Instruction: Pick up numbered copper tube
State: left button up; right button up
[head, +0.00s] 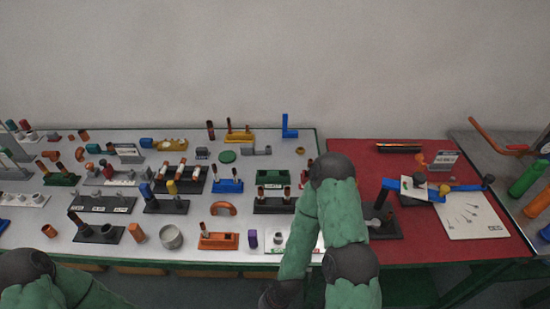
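Several copper-coloured tubes and fittings are in the head view, and no number is legible on any of them. A curved copper tube (223,208) lies on the grey table. Short copper cylinders stand near the front, one in the middle left (138,233) and one further left (48,230). A long bent copper tube (490,136) is at the far right. My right arm rises from the bottom centre and bends down again over the table's front right edge. My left arm shows only at the bottom left corner. Neither gripper's fingers are visible.
The grey table (70,213) is crowded with small stands and fittings. A red-topped table (465,245) to its right carries a white board (475,222), a blue bar (385,191) and a dark stand (392,226). A grey wall closes the back.

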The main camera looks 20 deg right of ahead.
aim_at(287, 194)
jog(key=l+z, duration=0.1)
jog(key=z, duration=0.3)
jog(key=l+z, duration=0.15)
jog(key=z, duration=0.25)
